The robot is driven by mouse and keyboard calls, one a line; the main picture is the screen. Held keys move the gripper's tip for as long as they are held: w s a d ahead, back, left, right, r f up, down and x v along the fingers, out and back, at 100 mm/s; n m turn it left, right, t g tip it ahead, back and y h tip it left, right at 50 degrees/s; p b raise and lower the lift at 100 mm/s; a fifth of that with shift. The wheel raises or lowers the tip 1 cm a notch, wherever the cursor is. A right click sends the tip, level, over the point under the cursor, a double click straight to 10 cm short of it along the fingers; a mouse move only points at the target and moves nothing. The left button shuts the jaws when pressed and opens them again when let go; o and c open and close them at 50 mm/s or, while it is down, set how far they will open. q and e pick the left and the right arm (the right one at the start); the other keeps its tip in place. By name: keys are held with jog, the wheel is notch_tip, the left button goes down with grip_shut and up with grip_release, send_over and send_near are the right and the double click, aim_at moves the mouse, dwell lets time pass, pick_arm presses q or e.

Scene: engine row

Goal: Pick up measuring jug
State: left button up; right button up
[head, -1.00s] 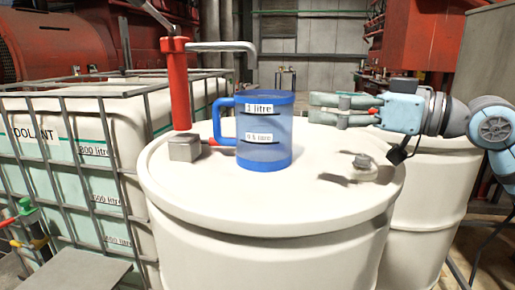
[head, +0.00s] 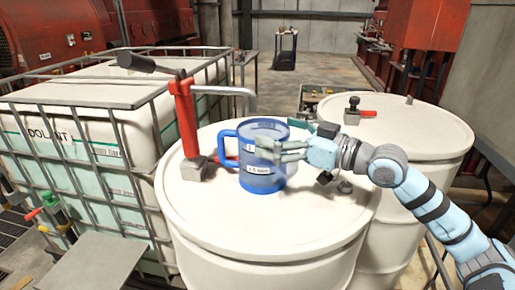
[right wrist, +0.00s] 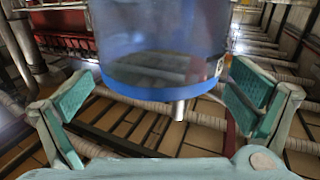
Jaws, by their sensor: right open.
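The measuring jug (head: 263,180) is clear blue with a blue rim and base, and stands upright on the white drum's lid. Its blue handle points left, toward the red pump. My right gripper (head: 280,148) comes in from the right and its fingers reach the jug's right side, partly covering its upper wall. In the right wrist view the jug (right wrist: 160,60) fills the upper middle, ahead of and between the two open fingers of my right gripper (right wrist: 160,105). Visible gaps show on both sides, with no clear contact. My left gripper is out of view.
A red hand pump (head: 187,125) with a grey spout stands on the drum (head: 240,235) left of the jug. A caged coolant tank (head: 80,130) is at the left. Another white drum (head: 415,125) stands behind right. A small cap sits on the lid beneath my right arm.

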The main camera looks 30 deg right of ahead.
aim_at(244, 124)
jog(key=p+x, duration=0.2)
jog(key=x, duration=0.2)
jog(key=shift+w, duration=0.1)
jog(key=shift+w+a+f+p, duration=0.1)
jog(key=shift+w+a+p, duration=0.15)
jog(key=shift+a+p, duration=0.05)
jog(key=shift+s+d, duration=0.1)
jog(key=shift+d, duration=0.05)
jog(key=c, duration=1.4)
